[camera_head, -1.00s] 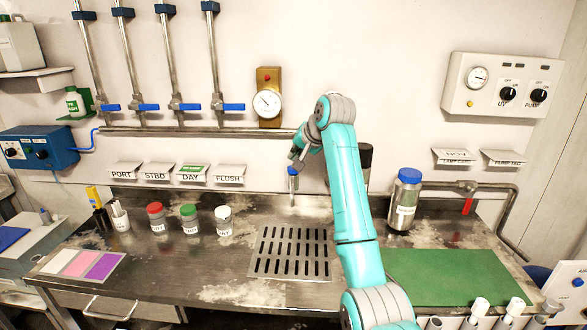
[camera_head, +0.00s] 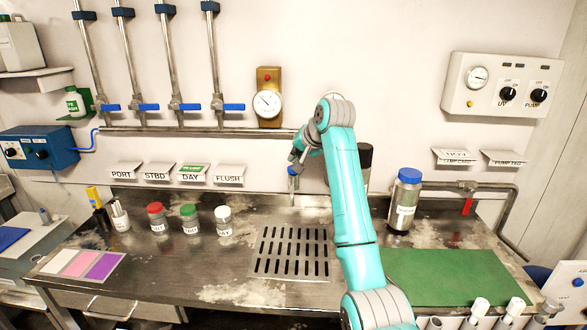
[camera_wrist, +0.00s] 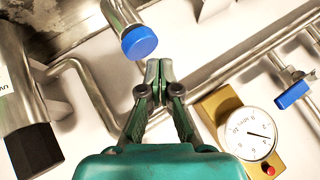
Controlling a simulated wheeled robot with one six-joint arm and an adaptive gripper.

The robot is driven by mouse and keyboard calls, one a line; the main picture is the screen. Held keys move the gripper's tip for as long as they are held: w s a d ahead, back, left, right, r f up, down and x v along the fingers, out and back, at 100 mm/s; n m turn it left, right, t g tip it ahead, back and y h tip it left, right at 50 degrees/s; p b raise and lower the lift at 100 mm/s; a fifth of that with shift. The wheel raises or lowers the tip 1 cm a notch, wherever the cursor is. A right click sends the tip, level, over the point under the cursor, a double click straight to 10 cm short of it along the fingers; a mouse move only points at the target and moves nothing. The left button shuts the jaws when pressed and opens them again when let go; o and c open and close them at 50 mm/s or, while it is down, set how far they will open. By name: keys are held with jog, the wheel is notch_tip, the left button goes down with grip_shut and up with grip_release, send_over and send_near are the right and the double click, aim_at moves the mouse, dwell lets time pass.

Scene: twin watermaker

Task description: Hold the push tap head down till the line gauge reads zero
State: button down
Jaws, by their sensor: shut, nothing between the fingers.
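The push tap head is a blue cap (camera_wrist: 139,43) on a metal spout in the wrist view. In the head view the blue tap head (camera_head: 293,170) shows small at the back of the counter, partly covered by my gripper (camera_head: 295,163). My gripper (camera_wrist: 158,66) is shut and empty, its tips close to the cap's edge; I cannot tell whether they touch. The line gauge (camera_head: 267,104) is a white dial on a brass plate with a red button. In the wrist view the gauge (camera_wrist: 252,132) has its needle on the scale; the exact reading is unclear.
A slotted drain grate (camera_head: 262,262) lies in the counter in front of the tap. A blue-lidded bottle (camera_head: 404,205) stands right of my arm, and several lidded jars stand left. Blue-handled valves (camera_head: 234,107) line the wall pipe. A green mat (camera_head: 445,278) lies at right.

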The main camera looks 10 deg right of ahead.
jog(key=shift+f, duration=0.15)
dwell(0.5)
jog(key=shift+f, duration=0.25)
jog(key=shift+f, duration=0.55)
dwell(6.5)
